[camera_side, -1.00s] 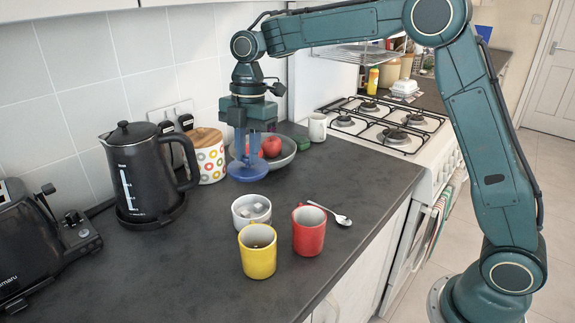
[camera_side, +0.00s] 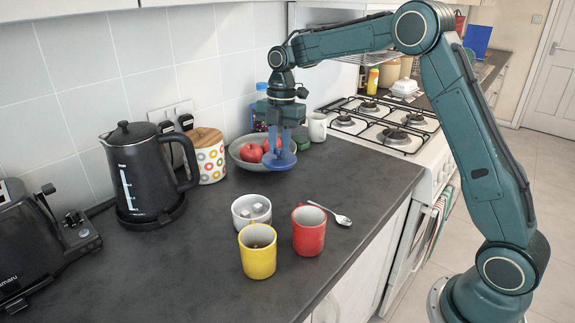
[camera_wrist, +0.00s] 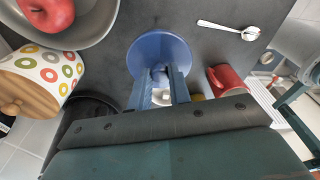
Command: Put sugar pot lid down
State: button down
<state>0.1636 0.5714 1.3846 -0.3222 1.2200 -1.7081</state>
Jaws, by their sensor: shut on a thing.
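My gripper (camera_side: 280,146) is shut on the blue sugar pot lid (camera_side: 279,161) and holds it in front of the fruit bowl, seemingly above the counter. In the wrist view the round lid (camera_wrist: 160,42) lies at the fingertips (camera_wrist: 160,76). The white sugar pot (camera_side: 246,222) stands open on the counter with sugar cubes in it, to the left of the lid and nearer the camera. Whether the lid touches the counter cannot be told.
A yellow mug (camera_side: 258,260), red mug (camera_side: 309,238) and spoon (camera_side: 328,212) are near the sugar pot. The grey fruit bowl (camera_side: 240,155) holds red apples. A patterned canister (camera_side: 208,162) and black kettle (camera_side: 135,175) stand left. The counter right of the lid (camera_side: 360,175) is clear.

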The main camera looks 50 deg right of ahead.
jog(key=shift+f, duration=5)
jog(key=c, duration=1.3)
grip_release()
jog(key=shift+f, duration=0.15)
jog(key=r, duration=0.4)
jog(key=d+r, duration=0.1)
jog(key=r, duration=0.7)
jog(key=shift+w+d, duration=0.15)
jog(key=shift+w, duration=0.05)
jog(key=shift+r, duration=0.15)
